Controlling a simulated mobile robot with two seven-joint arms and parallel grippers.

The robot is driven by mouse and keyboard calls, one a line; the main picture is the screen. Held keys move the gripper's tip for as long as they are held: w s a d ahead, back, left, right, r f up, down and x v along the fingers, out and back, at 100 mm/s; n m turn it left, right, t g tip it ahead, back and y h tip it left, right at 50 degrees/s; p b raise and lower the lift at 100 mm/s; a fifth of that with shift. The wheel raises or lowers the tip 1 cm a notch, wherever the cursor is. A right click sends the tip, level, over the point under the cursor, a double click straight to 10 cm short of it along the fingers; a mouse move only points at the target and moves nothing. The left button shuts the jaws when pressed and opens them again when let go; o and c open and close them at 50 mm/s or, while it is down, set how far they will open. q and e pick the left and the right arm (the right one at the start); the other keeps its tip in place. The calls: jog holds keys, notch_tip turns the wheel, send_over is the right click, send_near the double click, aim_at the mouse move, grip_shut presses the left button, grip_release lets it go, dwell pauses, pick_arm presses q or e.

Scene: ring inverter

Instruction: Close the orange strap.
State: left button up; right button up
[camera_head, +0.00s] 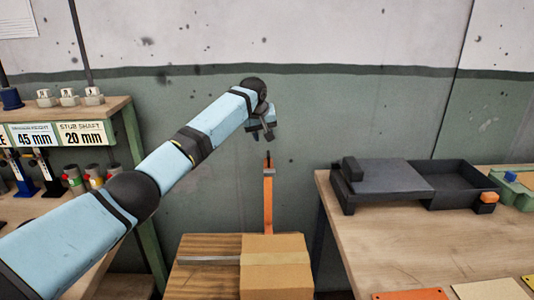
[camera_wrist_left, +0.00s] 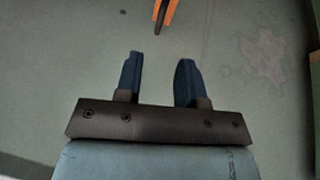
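The orange strap (camera_head: 268,205) stands upright behind a cardboard box (camera_head: 276,278), with a dark tip at its top. My left gripper (camera_head: 265,134) hangs in the air just above the strap's top end. In the left wrist view my left gripper (camera_wrist_left: 160,65) is open, with a clear gap between its two blue fingers and nothing in it. The strap's orange end (camera_wrist_left: 171,12) and its dark tip show at the top edge of that view, beyond the fingertips and apart from them. My right gripper is in neither view.
The box sits beside wooden planks (camera_head: 205,245) with a grey bar (camera_head: 210,260) across them. A wooden bench (camera_head: 410,250) at right holds a dark grey tray unit (camera_head: 395,178). A shelf (camera_head: 100,110) with tools stands at left. A wall is behind.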

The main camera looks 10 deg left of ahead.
aim_at(268, 154)
pick_arm(q)
jog(key=b+x, duration=0.1)
jog(key=x, duration=0.8)
grip_shut()
